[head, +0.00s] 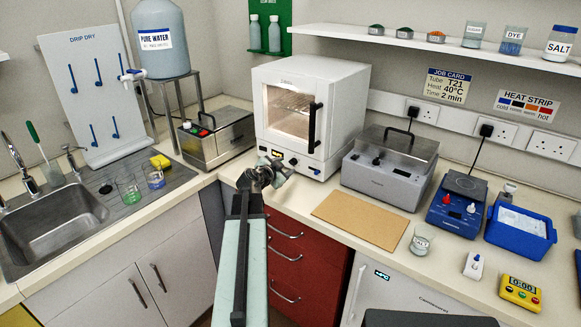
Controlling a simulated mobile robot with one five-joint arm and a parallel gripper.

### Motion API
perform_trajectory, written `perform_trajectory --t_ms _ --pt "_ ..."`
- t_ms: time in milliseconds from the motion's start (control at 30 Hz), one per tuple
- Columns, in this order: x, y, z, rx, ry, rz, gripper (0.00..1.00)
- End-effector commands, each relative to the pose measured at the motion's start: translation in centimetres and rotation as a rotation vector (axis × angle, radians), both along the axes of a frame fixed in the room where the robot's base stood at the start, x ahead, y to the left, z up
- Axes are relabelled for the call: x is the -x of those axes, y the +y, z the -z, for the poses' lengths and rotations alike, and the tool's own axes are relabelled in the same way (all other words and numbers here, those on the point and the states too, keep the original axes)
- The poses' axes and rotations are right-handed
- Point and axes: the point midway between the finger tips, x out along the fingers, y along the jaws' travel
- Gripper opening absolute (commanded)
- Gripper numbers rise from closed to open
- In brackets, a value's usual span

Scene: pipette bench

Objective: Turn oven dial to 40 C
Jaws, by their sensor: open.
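The white oven (340,92) stands at the back middle of the bench. Its glass door is closed, with a black vertical handle (315,128) and a lit interior. My gripper (275,168) is open, in front of the left part of that panel and left of the dial. My gripper and arm hide part of the panel, and I cannot tell whether the fingers touch anything.
A metal bath (215,140) stands left of the oven. A grey lidded machine (385,178) stands to its right, behind a tan board (345,218). A job card (448,86) on the wall reads Heat 40°C. Red drawers (290,262) are below the counter edge.

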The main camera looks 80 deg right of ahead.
Motion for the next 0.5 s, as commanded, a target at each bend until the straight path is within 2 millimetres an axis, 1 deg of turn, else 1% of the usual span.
perform_trajectory --t_ms 33,233,333,500 --pt "0.3 -1.2 0.7 0.000 0.001 0.002 0.48" --pt "1.3 -4.5 1.9 -0.001 0.000 0.001 0.48" --pt "1.5 -5.2 2.0 -0.001 0.002 0.000 0.48" --pt "1.6 -5.1 1.9 -0.001 0.002 0.000 0.48"
